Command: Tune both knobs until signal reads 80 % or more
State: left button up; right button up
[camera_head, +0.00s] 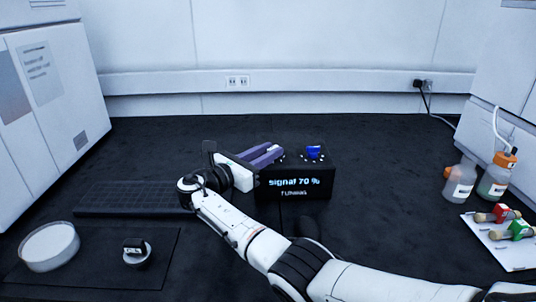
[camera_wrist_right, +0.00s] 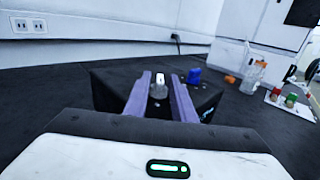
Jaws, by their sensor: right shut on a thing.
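The black tuner box (camera_head: 324,182) stands on the dark bench in the middle of the head view. Its front display (camera_head: 293,183) reads "signal 70 %" with a smaller line, "TUNING", below. A blue knob (camera_head: 313,152) sits on the right of its top and also shows in the wrist view (camera_wrist_right: 194,75). My right gripper (camera_head: 266,155) reaches over the box's left side. In the wrist view its purple fingers (camera_wrist_right: 160,92) are shut on a pale grey-white knob (camera_wrist_right: 158,88), which the fingers hide in the head view. My left gripper is out of view.
A dark grid mat (camera_head: 130,198) lies left of the box; a round white dish (camera_head: 49,246) and a small dark-topped item (camera_head: 137,252) are at front left. Bottles (camera_head: 459,183) and a white tray (camera_head: 515,250) with red and green capped vials are at right. Bench behind the box is clear.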

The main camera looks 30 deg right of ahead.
jog(key=o, duration=0.7)
jog(key=v, duration=1)
jog(key=shift+s+a, duration=0.1)
jog(key=shift+s, duration=0.05)
